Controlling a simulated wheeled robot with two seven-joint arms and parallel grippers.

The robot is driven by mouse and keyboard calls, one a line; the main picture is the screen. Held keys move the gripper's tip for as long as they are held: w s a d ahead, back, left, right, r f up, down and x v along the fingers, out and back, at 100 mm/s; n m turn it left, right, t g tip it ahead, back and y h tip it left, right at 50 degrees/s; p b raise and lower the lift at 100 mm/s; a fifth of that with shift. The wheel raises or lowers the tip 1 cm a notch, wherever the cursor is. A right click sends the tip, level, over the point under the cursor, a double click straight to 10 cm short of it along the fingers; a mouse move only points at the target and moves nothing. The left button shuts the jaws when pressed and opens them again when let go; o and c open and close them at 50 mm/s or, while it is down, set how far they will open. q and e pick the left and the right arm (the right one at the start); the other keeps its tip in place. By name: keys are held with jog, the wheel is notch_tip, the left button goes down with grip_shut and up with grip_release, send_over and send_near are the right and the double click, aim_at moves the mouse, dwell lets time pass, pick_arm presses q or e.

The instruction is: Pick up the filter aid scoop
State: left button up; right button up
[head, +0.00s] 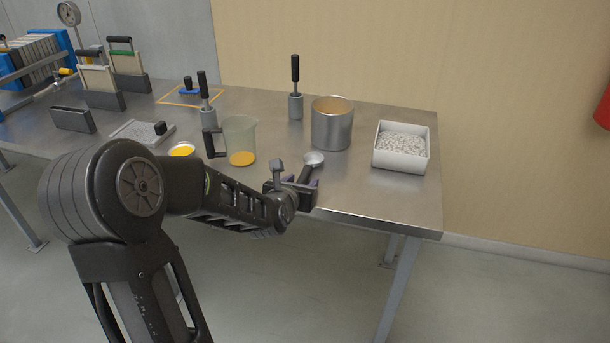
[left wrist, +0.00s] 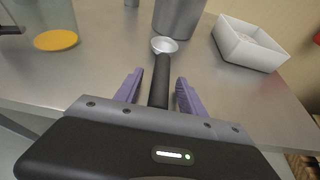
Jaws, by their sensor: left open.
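The filter aid scoop (head: 314,159) lies on the steel table near its front edge, with a round metal bowl and a black handle. In the left wrist view its bowl (left wrist: 164,45) points away from me and its handle runs back between my fingers. My left gripper (head: 301,187) is open at the table's front edge. In the left wrist view the purple fingers of the left gripper (left wrist: 158,88) stand on either side of the black handle, with a gap on both sides. My right gripper is not in view.
A metal pot (head: 332,126) stands just behind the scoop, and a white tub of pale granules (head: 401,148) stands to the right. A clear jug with yellow liquid (head: 240,142) stands to the left. The table's front right corner is clear.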

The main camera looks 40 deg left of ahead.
pick_arm(q)
jog(key=shift+w+a+f, duration=0.15)
jog(key=shift+w+f, duration=0.05)
jog(key=shift+w, duration=0.15)
jog(key=shift+c, duration=0.6)
grip_shut()
